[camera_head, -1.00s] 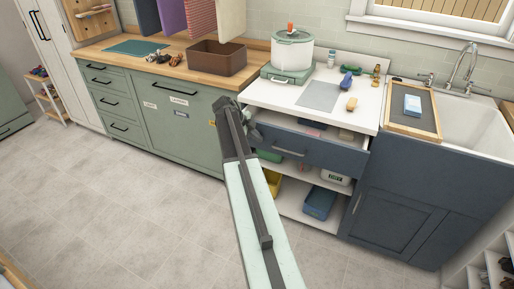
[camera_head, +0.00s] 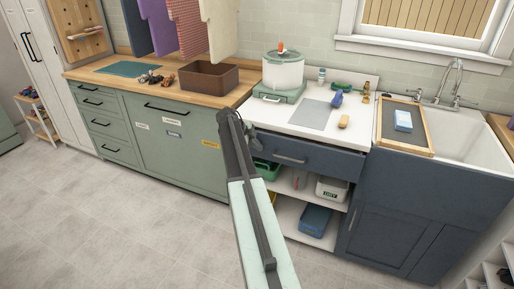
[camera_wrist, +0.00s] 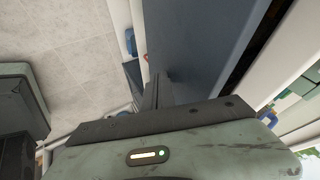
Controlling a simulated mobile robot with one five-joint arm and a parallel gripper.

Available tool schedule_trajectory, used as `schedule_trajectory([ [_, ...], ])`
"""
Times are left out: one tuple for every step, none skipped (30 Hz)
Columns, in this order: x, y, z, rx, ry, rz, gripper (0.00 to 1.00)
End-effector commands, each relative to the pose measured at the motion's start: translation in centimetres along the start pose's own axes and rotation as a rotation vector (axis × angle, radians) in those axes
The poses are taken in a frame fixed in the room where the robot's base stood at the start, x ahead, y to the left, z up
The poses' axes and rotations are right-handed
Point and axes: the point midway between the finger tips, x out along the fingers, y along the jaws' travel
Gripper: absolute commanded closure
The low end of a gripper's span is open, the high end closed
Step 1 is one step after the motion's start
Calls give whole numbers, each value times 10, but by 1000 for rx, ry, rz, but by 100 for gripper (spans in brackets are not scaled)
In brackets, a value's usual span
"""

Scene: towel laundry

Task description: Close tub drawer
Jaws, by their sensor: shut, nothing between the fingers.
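The tub drawer, with a blue-grey front (camera_head: 310,157) and a bar handle (camera_head: 290,159), sits under the white counter below the tub (camera_head: 284,70). Its inside is not visible in the head view. In the wrist view, the drawer front (camera_wrist: 200,45) has a narrow dark gap beside the white counter edge, so it looks slightly open. My gripper (camera_wrist: 158,88) is shut and empty, its fingertips close to the drawer front; I cannot tell whether they touch. In the head view my arm hides most of the gripper and the drawer's left end.
Open shelves under the drawer hold a green bin, a white box (camera_head: 331,188) and a blue bin (camera_head: 315,221). A green cabinet (camera_head: 180,145) stands left, and the blue sink cabinet (camera_head: 400,215) right. The tiled floor (camera_head: 120,215) in front is clear.

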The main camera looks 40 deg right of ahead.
Motion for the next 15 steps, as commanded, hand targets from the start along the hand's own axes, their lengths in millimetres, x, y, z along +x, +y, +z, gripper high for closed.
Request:
schedule_trajectory([
  [0,0,0,0,0,0,100],
  [0,0,0,0,0,0,100],
  [-1,2,0,0,0,0,100],
  [-2,4,0,0,0,0,100],
  [-3,6,0,-1,0,0,100],
  [-6,11,0,-1,0,0,100],
  [-8,16,0,-1,0,0,100],
  [-12,22,1,-2,0,0,100],
  [-16,30,2,-2,-1,0,100],
  [-21,37,2,-2,-1,-1,100],
  [-33,34,0,-2,-1,-1,100],
  [-50,29,-1,-2,-1,-1,100],
  [-59,29,-1,-2,-1,-1,100],
  [-67,29,-1,-3,-1,-1,100],
  [-77,29,0,-3,-1,-1,100],
])
